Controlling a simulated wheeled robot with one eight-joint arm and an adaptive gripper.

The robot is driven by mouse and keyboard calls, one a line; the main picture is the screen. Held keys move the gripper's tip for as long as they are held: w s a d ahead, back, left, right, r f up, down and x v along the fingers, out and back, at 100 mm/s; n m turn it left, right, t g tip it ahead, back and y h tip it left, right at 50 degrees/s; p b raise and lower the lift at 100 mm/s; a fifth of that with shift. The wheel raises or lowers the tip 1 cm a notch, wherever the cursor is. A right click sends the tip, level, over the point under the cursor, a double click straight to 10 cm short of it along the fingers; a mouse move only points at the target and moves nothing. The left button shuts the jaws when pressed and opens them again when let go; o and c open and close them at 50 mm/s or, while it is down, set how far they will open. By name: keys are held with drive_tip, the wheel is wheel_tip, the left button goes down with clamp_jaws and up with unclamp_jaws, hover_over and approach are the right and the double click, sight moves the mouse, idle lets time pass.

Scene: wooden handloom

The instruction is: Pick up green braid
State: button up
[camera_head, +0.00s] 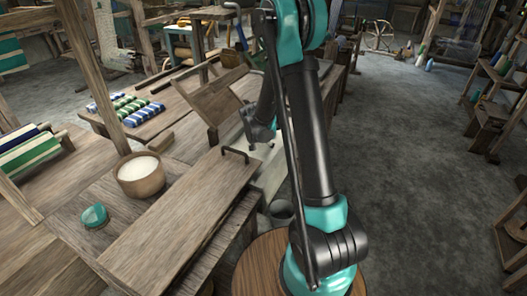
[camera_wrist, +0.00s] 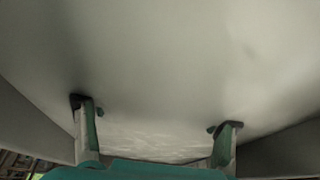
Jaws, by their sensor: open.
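No thing in view is clearly a green braid. Striped rolls lie on the wooden bench at the left in the head view, among them a green and white roll (camera_head: 131,106). A larger green and white roll (camera_head: 30,153) lies at the far left edge. My gripper (camera_head: 262,147) hangs low over the pale strip beside the bench, right of the rolls and apart from them. In the wrist view its two fingers (camera_wrist: 157,116) stand wide apart with nothing between them. A plain pale surface fills most of that view, and no braid shows there.
A wooden bowl with white contents (camera_head: 141,175) and a small teal bowl (camera_head: 94,215) stand on the left bench. A board with a dark handle (camera_head: 185,225) lies beside them. A slanted wooden frame (camera_head: 212,98) stands left of my gripper.

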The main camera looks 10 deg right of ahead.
sight(263, 147)
drive_tip(key=shift+f, duration=0.1)
drive_tip(key=shift+c, duration=0.2)
clamp_jaws()
idle(0.5)
wheel_tip(263, 147, up, 20)
idle(0.4)
